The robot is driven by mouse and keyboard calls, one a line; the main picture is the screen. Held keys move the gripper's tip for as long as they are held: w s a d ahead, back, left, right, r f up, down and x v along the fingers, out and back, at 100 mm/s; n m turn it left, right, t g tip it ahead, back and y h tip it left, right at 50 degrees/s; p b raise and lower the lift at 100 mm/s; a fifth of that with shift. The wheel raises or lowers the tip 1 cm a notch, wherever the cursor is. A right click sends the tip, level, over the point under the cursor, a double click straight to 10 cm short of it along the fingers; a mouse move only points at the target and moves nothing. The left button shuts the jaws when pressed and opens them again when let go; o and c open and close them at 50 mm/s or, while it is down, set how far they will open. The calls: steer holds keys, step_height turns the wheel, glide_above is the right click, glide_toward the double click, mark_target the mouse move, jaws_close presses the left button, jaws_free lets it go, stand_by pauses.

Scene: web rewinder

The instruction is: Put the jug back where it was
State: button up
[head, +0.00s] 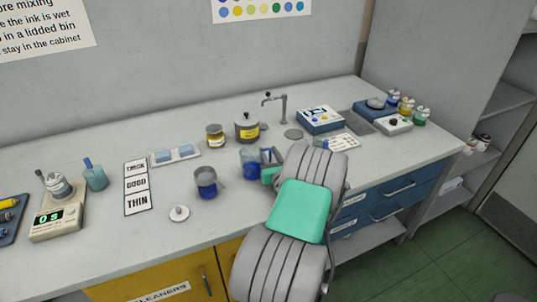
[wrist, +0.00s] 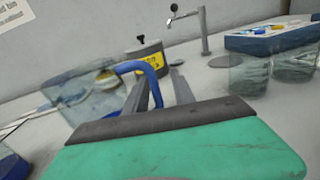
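The jug is clear with a blue handle. In the head view the jug (head: 249,162) shows blue liquid and is at the left side of my gripper (head: 270,157), over the middle of the bench. In the wrist view the jug (wrist: 95,97) leans to the left. Its blue handle runs in between the two dark fingers of my gripper (wrist: 166,92), which look closed on it. Whether the jug's base touches the bench cannot be told.
A blue-grey pot (head: 205,183) and a small white lid (head: 179,213) are on the bench to the left. A yellow-labelled pot (head: 247,128) and a tap (head: 282,107) are behind. Clear beakers (wrist: 249,75) stand right of my fingers. The bench's front edge is close under my arm.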

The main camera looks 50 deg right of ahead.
steer(key=shift+r, duration=0.3)
steer(key=v, duration=1.2)
steer(key=shift+f+b, duration=0.15)
steer(key=shift+b, duration=0.25)
